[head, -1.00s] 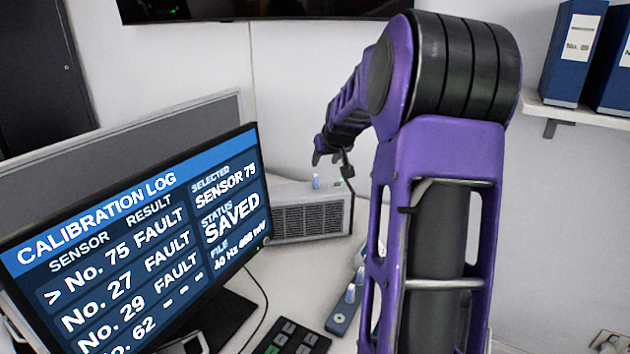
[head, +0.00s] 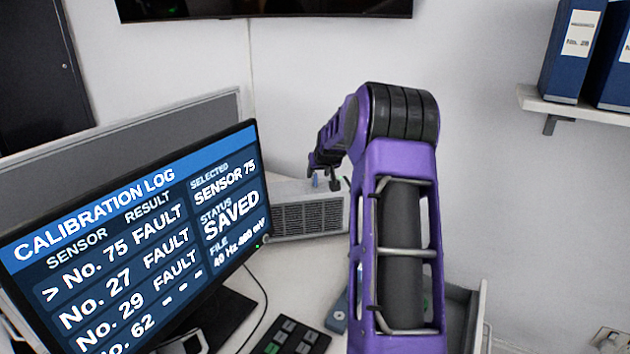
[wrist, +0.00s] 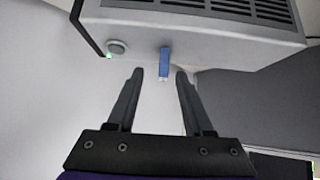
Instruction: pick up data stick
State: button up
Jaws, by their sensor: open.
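The data stick (wrist: 164,62) is a small blue stick with a pale end. It sticks out of the grey box (wrist: 205,32) in the wrist view, beside a round button (wrist: 117,47). In the head view the stick (head: 315,179) stands on top of the box (head: 300,215), partly hidden by my gripper. My gripper (wrist: 160,73) is open, its fingertips close to the stick, which lies roughly between them in the picture. Whether they overlap it in depth I cannot tell. In the head view my gripper (head: 323,174) hangs over the box top.
A monitor (head: 130,235) showing the calibration log fills the left. A dark keypad (head: 290,338) and a blue-grey device (head: 338,314) lie on the desk (head: 290,275), the device partly behind my arm. A wall shelf (head: 575,106) with binders is at upper right.

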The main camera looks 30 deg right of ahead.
aim_at(316, 174)
jog(key=x, duration=0.4)
jog(key=shift+w+a, duration=0.15)
jog(key=shift+w, duration=0.1)
jog(key=shift+c, duration=0.3)
grip_shut()
